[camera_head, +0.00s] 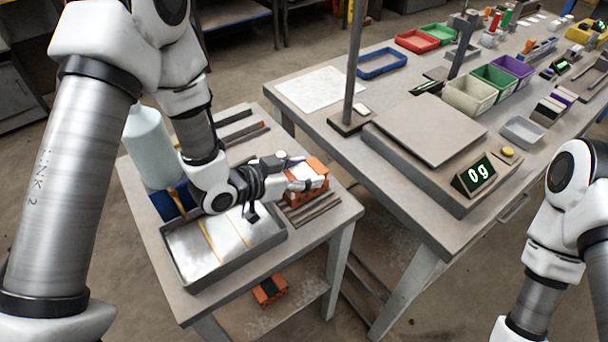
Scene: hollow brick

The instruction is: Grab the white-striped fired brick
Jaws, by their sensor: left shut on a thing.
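The white-striped fired brick (319,184) is orange with a pale top face, at the right edge of the small side table (160,245). My left gripper (290,174) reaches it from the left and is shut on it, covering part of the brick. Whether the brick touches the table beneath cannot be told. A second orange brick, with a dark stripe (270,289), lies on the side table's lower shelf. My right arm shows at the right edge, but its gripper is out of view.
A metal tray (176,275), a pale cylinder (149,147) and dark bars (312,212) share the side table. The workbench at right holds a scale (430,130) reading 0 g, a post (354,60) and several coloured bins. A gap separates the tables.

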